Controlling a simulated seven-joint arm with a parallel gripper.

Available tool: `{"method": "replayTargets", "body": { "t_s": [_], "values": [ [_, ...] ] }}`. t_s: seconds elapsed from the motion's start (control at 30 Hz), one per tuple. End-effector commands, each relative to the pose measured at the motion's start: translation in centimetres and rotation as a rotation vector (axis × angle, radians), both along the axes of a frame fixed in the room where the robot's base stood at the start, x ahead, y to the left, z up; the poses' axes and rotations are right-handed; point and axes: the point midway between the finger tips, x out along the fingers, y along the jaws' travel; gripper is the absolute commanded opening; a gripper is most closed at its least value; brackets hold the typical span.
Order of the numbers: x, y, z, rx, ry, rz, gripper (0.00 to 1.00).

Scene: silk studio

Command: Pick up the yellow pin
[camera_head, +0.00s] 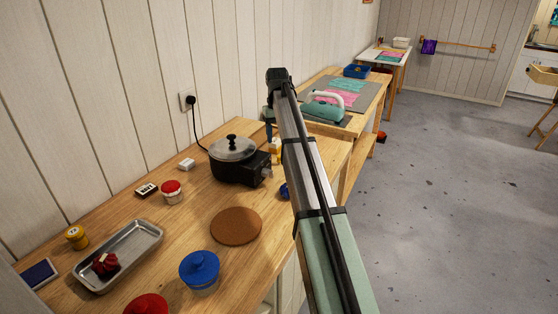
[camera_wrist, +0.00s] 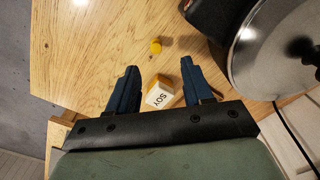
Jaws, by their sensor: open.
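A small yellow pin (camera_wrist: 155,46) rests on the wooden table in the wrist view. It lies beyond my gripper's fingertips, roughly in line with the gap between them. My gripper (camera_wrist: 158,66) is open, with two dark blue fingers apart and nothing held. In the camera_head view my arm reaches over the table's far end, and one dark finger shows beneath the wrist. I cannot make out the pin in that view.
A white-and-yellow box marked SOY (camera_wrist: 160,95) is close to the right finger. A black cooker (camera_head: 240,167) with a metal lid stands close by. A cork mat (camera_head: 236,226), blue-lidded jar (camera_head: 199,268) and metal tray (camera_head: 139,237) sit nearer. Bare wood surrounds the pin.

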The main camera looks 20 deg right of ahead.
Motion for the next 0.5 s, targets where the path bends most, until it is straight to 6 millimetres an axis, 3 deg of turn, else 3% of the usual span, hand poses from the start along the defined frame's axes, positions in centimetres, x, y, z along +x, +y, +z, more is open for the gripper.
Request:
{"method": "replayTargets", "body": {
  "t_s": [0.2, 0.5],
  "values": [
    [-0.1, 0.0, -3.7, 0.000, 0.000, 0.000, 0.50],
    [0.1, -0.2, -5.5, -0.001, 0.000, 0.000, 0.50]
  ]
}}
